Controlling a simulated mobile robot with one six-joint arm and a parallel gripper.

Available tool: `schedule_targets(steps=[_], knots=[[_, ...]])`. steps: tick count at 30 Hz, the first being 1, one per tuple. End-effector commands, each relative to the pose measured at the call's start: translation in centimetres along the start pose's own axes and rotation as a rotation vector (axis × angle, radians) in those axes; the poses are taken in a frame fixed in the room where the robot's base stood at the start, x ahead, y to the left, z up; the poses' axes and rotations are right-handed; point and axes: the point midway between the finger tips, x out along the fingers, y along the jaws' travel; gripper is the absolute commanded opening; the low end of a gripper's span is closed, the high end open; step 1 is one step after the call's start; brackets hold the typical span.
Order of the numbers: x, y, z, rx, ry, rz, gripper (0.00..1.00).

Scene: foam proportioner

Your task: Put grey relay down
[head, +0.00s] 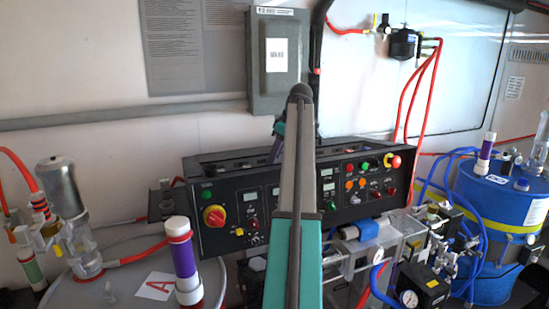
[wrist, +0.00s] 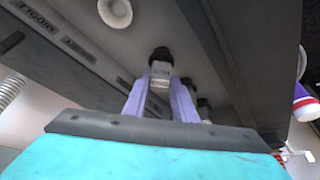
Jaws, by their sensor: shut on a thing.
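My gripper (wrist: 161,92) is shut on the grey relay (wrist: 160,74), a small block with a pale printed label and a black end. It sits between the two purple fingers in the wrist view. Other small relay-like parts (wrist: 203,106) show just behind it, in a dark recess. In the head view my arm stands upright in front of the black control console (head: 228,205). A bit of my gripper (head: 278,140) shows left of the arm over the console's open top. The relay is hidden there, and I cannot tell whether it touches the console.
The console front carries knobs, buttons and displays. A grey wall box (head: 278,85) stands behind it. A purple-and-white cylinder (head: 183,262) stands front left, a blue drum (head: 500,205) right. A dark bracket (head: 165,198) sits at the console's left end.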

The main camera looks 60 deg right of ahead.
Motion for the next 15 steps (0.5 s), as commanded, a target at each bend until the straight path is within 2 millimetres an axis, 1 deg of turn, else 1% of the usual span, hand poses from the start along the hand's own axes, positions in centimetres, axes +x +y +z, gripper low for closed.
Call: schedule_targets(steps=[4, 15], knots=[[0.81, -0.09, 0.33, 0.0, 0.0, 0.0, 0.02], [1.09, -0.06, 0.37, -0.001, 0.0, 0.0, 0.02]])
